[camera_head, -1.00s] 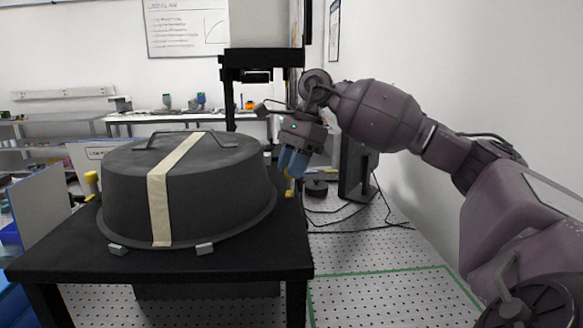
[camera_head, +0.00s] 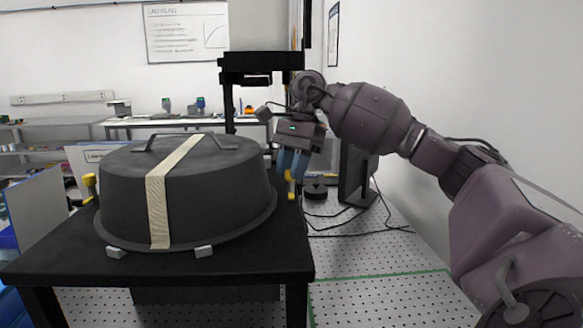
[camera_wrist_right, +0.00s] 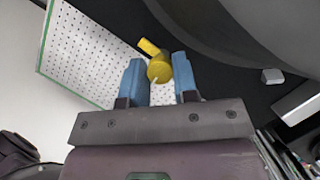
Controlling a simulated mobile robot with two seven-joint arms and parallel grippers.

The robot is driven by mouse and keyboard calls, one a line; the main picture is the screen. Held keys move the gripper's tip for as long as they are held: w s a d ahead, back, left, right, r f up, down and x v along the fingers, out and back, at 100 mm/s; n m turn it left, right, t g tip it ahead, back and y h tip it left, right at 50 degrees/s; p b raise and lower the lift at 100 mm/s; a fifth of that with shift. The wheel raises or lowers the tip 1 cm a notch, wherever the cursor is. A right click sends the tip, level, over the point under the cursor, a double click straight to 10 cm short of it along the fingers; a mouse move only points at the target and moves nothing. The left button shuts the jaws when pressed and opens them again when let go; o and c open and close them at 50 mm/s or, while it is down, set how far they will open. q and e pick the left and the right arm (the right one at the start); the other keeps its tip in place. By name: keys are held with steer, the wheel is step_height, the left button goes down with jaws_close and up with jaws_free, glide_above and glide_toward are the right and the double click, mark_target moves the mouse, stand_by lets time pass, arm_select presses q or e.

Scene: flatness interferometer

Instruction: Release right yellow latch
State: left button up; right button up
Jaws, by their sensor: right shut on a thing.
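The right yellow latch (camera_head: 290,188) stands at the right edge of the black table, beside the big dark round cover (camera_head: 220,190). In the right wrist view the latch (camera_wrist_right: 159,70) is a yellow knob with a short arm, between two blue fingers. My right gripper (camera_head: 291,170) points down at it and is shut on it; the fingers hide part of the latch in the head view. Another yellow latch (camera_head: 90,185) stands at the table's left edge. My left gripper is not in view.
The black table (camera_head: 250,258) carries the cover, which has a handle and a beige strip. Small grey blocks (camera_head: 203,251) sit at its front rim. A dark monitor (camera_head: 357,175) and cables stand right of the table, on a perforated surface (camera_head: 350,258).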

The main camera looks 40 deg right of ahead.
steer(key=o, duration=0.9)
steer(key=v, duration=1.1)
steer(key=shift+p, duration=0.4)
steer(key=shift+f, duration=0.1)
